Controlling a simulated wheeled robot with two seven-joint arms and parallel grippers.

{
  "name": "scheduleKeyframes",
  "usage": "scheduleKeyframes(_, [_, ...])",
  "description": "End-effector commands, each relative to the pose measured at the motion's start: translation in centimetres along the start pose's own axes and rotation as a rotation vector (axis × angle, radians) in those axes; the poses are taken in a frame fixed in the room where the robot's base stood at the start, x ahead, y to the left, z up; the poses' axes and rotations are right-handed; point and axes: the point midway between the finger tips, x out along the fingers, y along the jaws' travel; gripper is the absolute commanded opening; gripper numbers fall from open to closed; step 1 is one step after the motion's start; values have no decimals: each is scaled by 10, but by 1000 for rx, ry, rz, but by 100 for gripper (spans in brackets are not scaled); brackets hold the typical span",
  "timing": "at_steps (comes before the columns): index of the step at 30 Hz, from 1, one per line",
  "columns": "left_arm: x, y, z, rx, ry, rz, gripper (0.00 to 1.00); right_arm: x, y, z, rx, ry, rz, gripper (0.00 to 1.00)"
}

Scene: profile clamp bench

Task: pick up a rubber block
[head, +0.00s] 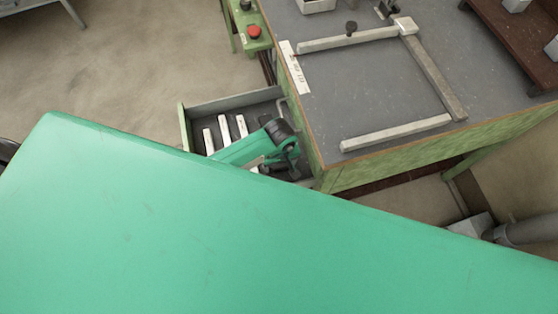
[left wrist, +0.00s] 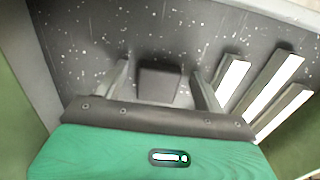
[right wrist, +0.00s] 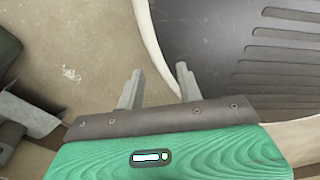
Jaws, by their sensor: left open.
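A dark, box-shaped block (left wrist: 159,82), which looks like a rubber block, is on the speckled grey floor of an open drawer (head: 235,101). My left gripper (left wrist: 164,84) is open, with one finger on each side of the block and a visible gap on both sides. In the head view my left gripper (head: 291,160) reaches down into the drawer, and the block cannot be made out there. My right gripper (right wrist: 158,82) is open and empty, above the floor away from the drawer.
Several white-topped strips (left wrist: 275,82) lie in the drawer beside the left gripper. The drawer walls are close around. The bench top (head: 375,85) carries a metal profile frame (head: 433,78). A red button (head: 254,31) is on a green stand behind the drawer.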

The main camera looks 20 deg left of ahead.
Motion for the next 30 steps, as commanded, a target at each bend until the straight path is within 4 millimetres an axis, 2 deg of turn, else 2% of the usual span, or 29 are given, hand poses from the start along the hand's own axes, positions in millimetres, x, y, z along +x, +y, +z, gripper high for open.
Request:
scheduleKeyframes(5, [0,0,0,0,0,1,71,0,6,6,-3,-5,6,36])
scheduleKeyframes(8, [0,0,0,0,0,1,55,-1,8,9,-5,-8,9,36])
scheduleKeyframes(13, [0,0,0,-1,1,1,22,-1,12,12,-7,-11,12,36])
scheduleKeyframes(23, [-2,0,-1,-1,2,2,22,-1,6,11,-4,-11,7,36])
scheduleKeyframes(30, [-23,1,-2,1,4,3,22,0,-4,3,2,-4,-4,36])
